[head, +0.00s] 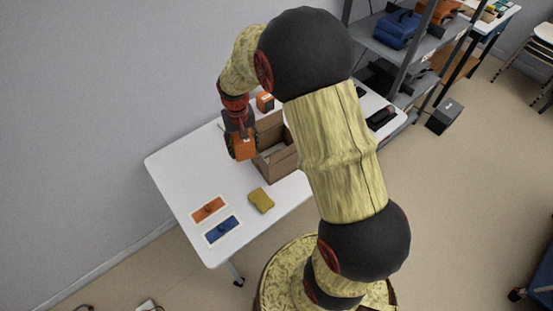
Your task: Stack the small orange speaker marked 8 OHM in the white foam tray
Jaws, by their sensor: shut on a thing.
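My gripper (241,142) is shut on an orange box-shaped speaker (244,150), held at the left side of an open cardboard box. Whether the speaker touches the table or box is unclear from this steep view. A second orange speaker (265,101) with a dark face stands behind the box. No 8 OHM marking can be read on either one. I cannot make out the white foam tray for certain; a pale edge shows behind my gripper, mostly hidden by it.
The cardboard box (278,163) stands mid-table, partly behind my arm. A yellow sponge-like block (261,200) and white-bordered orange (208,209) and blue (222,230) panels lie at the front. The white table (175,165) is clear at left. Shelving (411,65) stands at the back right.

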